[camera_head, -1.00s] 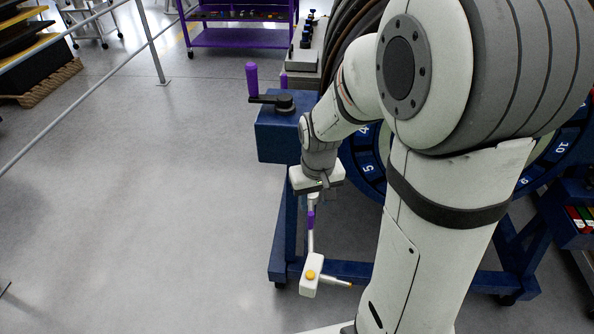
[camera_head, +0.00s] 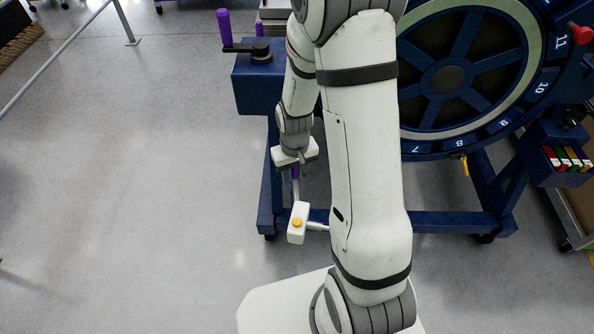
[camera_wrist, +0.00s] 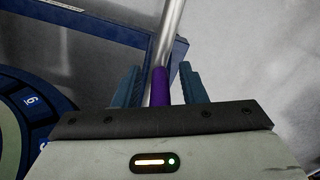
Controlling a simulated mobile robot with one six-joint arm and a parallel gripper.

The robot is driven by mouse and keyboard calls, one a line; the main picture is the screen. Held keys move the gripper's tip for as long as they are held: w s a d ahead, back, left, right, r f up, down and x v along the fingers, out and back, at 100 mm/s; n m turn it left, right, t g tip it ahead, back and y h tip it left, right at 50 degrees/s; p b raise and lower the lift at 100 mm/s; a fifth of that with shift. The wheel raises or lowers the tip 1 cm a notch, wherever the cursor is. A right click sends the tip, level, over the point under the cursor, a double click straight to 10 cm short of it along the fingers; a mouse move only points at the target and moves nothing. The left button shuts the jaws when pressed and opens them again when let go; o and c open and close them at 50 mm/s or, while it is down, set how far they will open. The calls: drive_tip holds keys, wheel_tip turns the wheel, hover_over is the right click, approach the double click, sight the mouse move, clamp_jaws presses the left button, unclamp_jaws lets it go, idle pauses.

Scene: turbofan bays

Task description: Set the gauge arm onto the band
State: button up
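The gauge arm is a metal rod with a purple grip (camera_wrist: 160,88) and a white block (camera_head: 299,222) with a yellow button. A short rod sticks out rightward from the block, its end hidden behind my arm. In the wrist view, the blue fingers (camera_wrist: 160,86) stand on either side of the grip. A numbered dark-blue band (camera_head: 472,142) rings the spoked wheel, right of the gauge arm and apart from it. My arm hides the band's left part.
The blue stand (camera_head: 450,222) carries the wheel. A blue box (camera_head: 258,90) with a purple-handled crank (camera_head: 224,28) is at its upper left. A yellow fitting (camera_head: 464,165) hangs below the band; a red knob (camera_head: 581,34) is at right.

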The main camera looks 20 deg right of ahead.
drive_tip(key=shift+c, duration=0.4)
clamp_jaws()
